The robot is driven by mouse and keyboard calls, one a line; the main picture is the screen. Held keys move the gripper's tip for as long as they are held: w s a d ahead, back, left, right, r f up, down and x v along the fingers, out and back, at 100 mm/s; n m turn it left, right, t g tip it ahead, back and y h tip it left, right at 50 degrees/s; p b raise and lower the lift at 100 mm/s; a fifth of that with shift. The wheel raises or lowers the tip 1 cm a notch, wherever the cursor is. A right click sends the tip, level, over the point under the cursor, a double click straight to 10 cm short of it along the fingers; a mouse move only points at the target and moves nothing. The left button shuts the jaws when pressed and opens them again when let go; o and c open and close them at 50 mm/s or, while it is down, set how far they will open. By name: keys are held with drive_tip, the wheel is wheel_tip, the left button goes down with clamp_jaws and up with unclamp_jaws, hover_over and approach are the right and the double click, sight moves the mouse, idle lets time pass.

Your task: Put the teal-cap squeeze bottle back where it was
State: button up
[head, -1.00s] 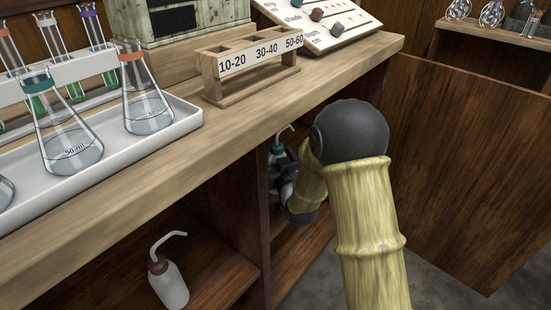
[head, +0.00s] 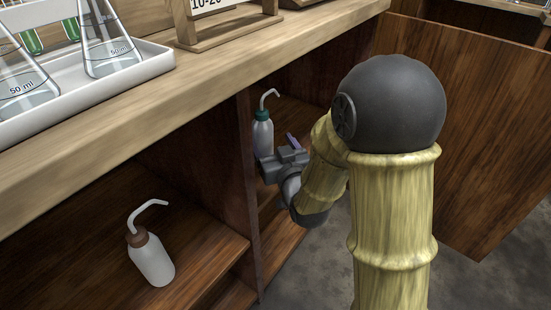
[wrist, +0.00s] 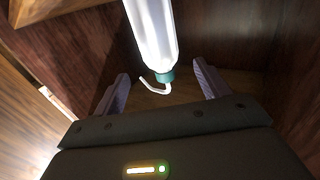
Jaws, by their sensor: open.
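The teal-cap squeeze bottle (head: 263,135) has a pale body, a teal cap and a bent white spout. It stands upright in the right-hand compartment under the bench, near the divider. My gripper (head: 279,154) is open, low and in front of the bottle, hiding its base. In the wrist view the bottle (wrist: 152,35) appears upside down, with its cap between the lines of the two spread fingers (wrist: 161,70). No finger is seen closed on it. Whether a finger touches it cannot be told.
A brown-cap squeeze bottle (head: 151,258) stands in the left compartment. A dark wooden divider (head: 236,175) separates the compartments. The bench top (head: 200,75) overhangs them, with a white tray (head: 150,68) of flasks on it. An open door panel (head: 470,130) stands at the right.

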drive_tip(key=b+v, duration=0.2)
drive_tip(key=b, duration=0.1)
drive_tip(key=shift+f, duration=0.15)
idle(0.7)
drive_tip(key=s+d+f+m+g+h, duration=0.2)
drive_tip(key=s+d+f+g+h, duration=0.25)
drive_tip(key=d+f+g, duration=0.45)
drive_tip(key=s+d+f+g, duration=0.2)
drive_tip(key=s, duration=0.4)
drive_tip(key=s+d+f+m+g+h, duration=0.1)
drive_tip(key=s+d+f+g, duration=0.1)
drive_tip(key=s, duration=0.4)
drive_tip(key=shift+s+f+m+g, duration=0.3)
drive_tip(key=shift+s+f+g, duration=0.05)
drive_tip(key=shift+f+g, duration=0.45)
drive_tip(key=shift+d, duration=0.1)
